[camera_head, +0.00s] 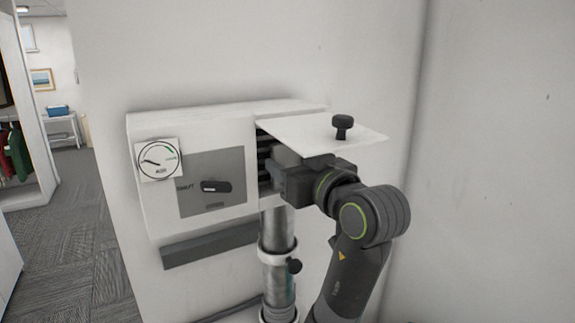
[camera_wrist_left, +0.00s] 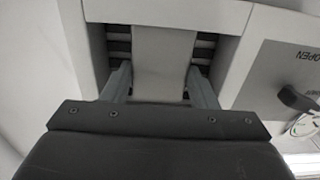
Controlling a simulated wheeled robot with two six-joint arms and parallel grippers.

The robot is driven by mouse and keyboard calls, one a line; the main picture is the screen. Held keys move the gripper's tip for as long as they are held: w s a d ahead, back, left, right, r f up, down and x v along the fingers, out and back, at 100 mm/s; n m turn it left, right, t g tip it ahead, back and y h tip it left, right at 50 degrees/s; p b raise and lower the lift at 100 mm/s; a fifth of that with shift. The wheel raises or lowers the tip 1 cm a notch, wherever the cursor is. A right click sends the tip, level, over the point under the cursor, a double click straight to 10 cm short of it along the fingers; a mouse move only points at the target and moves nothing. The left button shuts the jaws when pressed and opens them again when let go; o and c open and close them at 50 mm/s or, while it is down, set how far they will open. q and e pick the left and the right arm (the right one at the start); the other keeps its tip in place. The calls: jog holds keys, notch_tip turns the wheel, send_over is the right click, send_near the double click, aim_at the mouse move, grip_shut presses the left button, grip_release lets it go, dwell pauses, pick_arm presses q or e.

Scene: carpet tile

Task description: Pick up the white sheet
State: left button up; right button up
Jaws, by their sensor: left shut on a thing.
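The white sheet (camera_wrist_left: 163,50) shows in the left wrist view as a plain pale grey-white panel between the two fingers, in front of dark slats. My left gripper (camera_head: 272,168) reaches into the open slot at the right end of a white wall box (camera_head: 190,118). In the left wrist view the gripper (camera_wrist_left: 160,82) has a finger along each side edge of the sheet and is shut on it. The sheet's lower end is hidden by the gripper body. In the head view, the gripper and the raised flap mostly hide the sheet. My right gripper is not in view.
A white flap (camera_head: 305,132) with a black knob (camera_head: 342,124) stands out above the gripper, close over it. The box front carries a round gauge (camera_head: 160,160) and a dark handle (camera_head: 216,187). A metal pipe (camera_head: 278,235) runs below. A wall (camera_head: 490,160) closes the right side.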

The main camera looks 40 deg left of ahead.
pick_arm(q)
jog(key=shift+r+b, duration=0.4)
jog(key=shift+r, duration=0.3)
jog(key=b+v, duration=1.2)
jog(key=v, duration=0.6)
jog(key=shift+b, duration=0.4)
